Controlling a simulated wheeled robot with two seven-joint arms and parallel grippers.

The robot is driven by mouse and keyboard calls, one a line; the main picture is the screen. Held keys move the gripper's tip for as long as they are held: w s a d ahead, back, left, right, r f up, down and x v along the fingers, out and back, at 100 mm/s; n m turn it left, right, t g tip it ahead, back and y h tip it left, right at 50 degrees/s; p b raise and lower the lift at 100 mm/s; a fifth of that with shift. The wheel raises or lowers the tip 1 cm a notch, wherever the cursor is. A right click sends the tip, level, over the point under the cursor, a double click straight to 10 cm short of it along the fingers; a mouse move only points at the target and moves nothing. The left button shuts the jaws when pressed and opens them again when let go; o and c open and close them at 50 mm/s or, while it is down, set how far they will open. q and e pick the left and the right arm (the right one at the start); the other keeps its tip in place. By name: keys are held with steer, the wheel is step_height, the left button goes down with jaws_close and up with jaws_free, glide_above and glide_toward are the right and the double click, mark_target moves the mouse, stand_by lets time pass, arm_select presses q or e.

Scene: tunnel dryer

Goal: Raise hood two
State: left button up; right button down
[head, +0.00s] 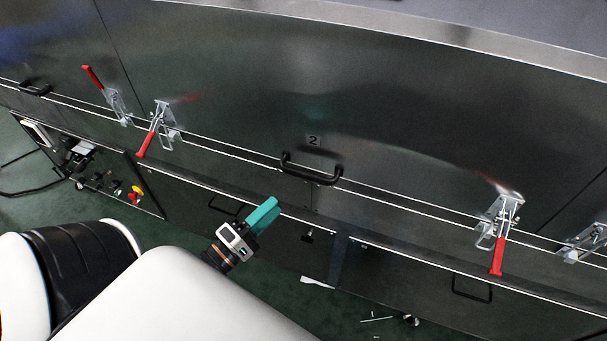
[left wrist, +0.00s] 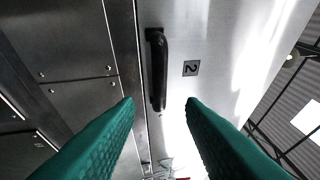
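Hood two (head: 300,105) is a dark metal cover marked with a 2 plate (head: 314,141); its lower edge lies along the seam, so it looks closed. Its black bar handle (head: 311,175) is near that edge. In the left wrist view the handle (left wrist: 159,70) shows upright between and beyond the fingertips, beside the 2 plate (left wrist: 191,68). My left gripper (head: 268,208) has teal fingers, open and empty, below and left of the handle, apart from it. Toggle latches with red levers pointing down are at hood two's left (head: 160,127) and right (head: 500,230). My right gripper is out of view.
Another latch (head: 108,95), its red lever pointing up, and a black handle (head: 35,89) are on the neighbouring hood at left. A control panel (head: 85,165) with red and yellow buttons is at lower left. Dark lower panels with handles lie under the seam.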

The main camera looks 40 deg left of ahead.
mark_target(306, 174)
arm_select(q)
steer(key=x, duration=1.1)
steer(key=shift+w+d+p, duration=0.1)
steer(key=shift+w+p, duration=0.3)
steer(key=shift+c, duration=0.3)
jaws_close()
